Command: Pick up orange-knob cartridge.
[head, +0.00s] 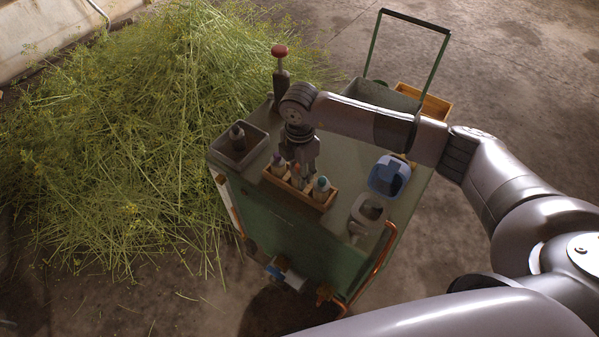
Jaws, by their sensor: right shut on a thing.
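A small wooden box (311,199) sits on the green cart top. A cartridge with a purplish top (278,161) stands at its left end and one with a teal top (321,184) at its right end. My right gripper (300,174) points down into the middle of the box, between these two. It is shut on the middle cartridge, most of which the fingers hide. I cannot make out its knob colour; no orange knob shows on the other two. Whether it is lifted clear of the box is hard to tell. My left gripper is not in view.
On the green cart (240,201) are a dark grey tray (226,158) holding a dark bottle, a blue container (388,177), a grey holder (369,211) and a red-knobbed lever (280,52). A large heap of cut herbs (130,130) lies left of the cart.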

